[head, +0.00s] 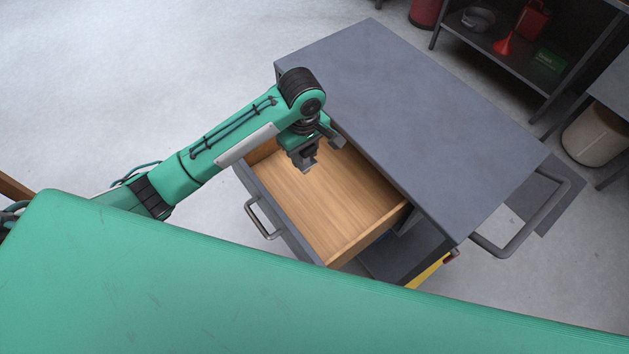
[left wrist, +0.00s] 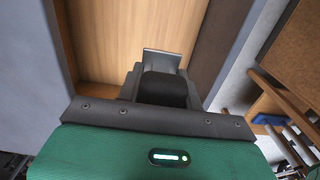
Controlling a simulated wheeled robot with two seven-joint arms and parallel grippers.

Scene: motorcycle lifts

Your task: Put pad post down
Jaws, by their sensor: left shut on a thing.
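My left gripper (head: 318,156) hangs over the open drawer (head: 335,198) of a grey cart, near the drawer's back left part. The drawer has a bare light-wood floor and looks empty. In the left wrist view, my left gripper (left wrist: 160,80) is shut on a dark, rounded block, which I take to be the pad post (left wrist: 165,92). The wooden drawer floor (left wrist: 120,40) lies beyond it. In the head view the pad post is hard to make out between the fingers. My right gripper is not in view.
The cart's grey top (head: 410,90) is clear. The drawer front has a bar handle (head: 260,220); a larger handle (head: 530,225) sticks out at the cart's right end. A dark shelf (head: 540,75) with a red funnel (head: 503,44) and a bin (head: 598,138) stand at the upper right.

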